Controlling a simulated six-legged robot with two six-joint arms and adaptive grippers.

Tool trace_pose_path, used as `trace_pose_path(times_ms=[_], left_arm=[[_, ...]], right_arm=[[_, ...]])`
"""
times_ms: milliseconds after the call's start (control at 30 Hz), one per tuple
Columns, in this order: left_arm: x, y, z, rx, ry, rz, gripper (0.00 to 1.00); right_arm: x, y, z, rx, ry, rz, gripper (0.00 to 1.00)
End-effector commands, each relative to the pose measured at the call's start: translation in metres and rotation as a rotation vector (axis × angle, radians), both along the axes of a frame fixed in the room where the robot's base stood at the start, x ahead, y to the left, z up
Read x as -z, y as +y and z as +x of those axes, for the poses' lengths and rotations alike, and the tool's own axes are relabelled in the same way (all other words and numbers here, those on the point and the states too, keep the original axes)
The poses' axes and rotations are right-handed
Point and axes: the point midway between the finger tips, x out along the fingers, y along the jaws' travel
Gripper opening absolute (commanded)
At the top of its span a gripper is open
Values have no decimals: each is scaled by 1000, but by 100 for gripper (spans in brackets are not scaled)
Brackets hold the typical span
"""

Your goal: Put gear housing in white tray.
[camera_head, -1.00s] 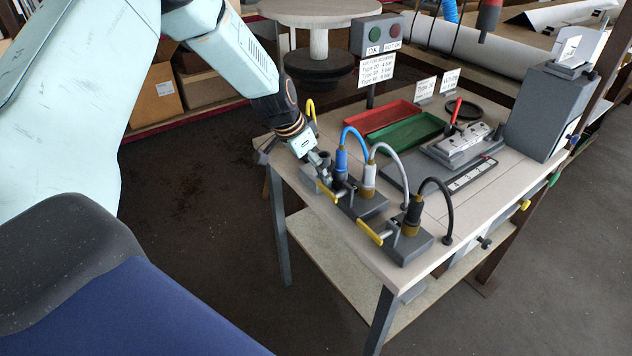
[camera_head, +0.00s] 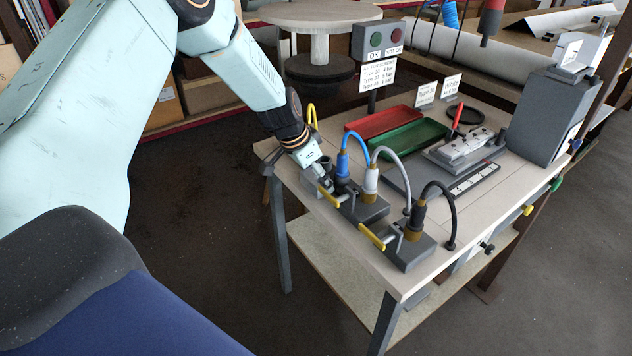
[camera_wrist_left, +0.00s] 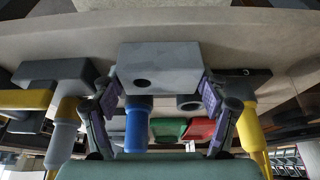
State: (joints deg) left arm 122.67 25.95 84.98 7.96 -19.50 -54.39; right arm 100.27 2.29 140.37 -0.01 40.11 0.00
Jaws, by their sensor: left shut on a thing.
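My left gripper (camera_wrist_left: 160,95) is shut on a grey block with a round dark hole (camera_wrist_left: 160,68), one purple-padded finger on each side. I cannot tell whether this block is the gear housing. In the head view my left gripper (camera_head: 322,182) is low at the table's near left edge, beside the grey fixtures with yellow handles. The held block is hard to make out there. I see no clear white tray. A red tray (camera_head: 383,122) and a green tray (camera_head: 410,138) lie farther back on the table. My right gripper is not in view.
Blue (camera_head: 357,133), grey (camera_head: 384,150) and black (camera_head: 437,185) hoses arch up from the fixtures close to my left gripper. A grey device (camera_head: 465,148) with a red handle stands farther right. A tall grey box (camera_head: 550,115) stands at the table's right.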

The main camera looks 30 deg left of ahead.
Motion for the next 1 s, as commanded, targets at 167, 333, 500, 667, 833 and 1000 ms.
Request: trace_pose_path(times_ms=[167,333,500,667,833,1000], left_arm=[[0,0,0,0,1,0,40],[0,0,0,0,1,0,25],[-1,0,1,1,-1,1,17],[-10,0,1,0,-3,0,17],[-42,0,1,0,-5,0,17],[-74,0,1,0,-4,-1,17]], right_arm=[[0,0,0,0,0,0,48],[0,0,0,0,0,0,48],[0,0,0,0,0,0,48],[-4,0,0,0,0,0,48],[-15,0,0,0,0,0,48],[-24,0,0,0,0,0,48]])
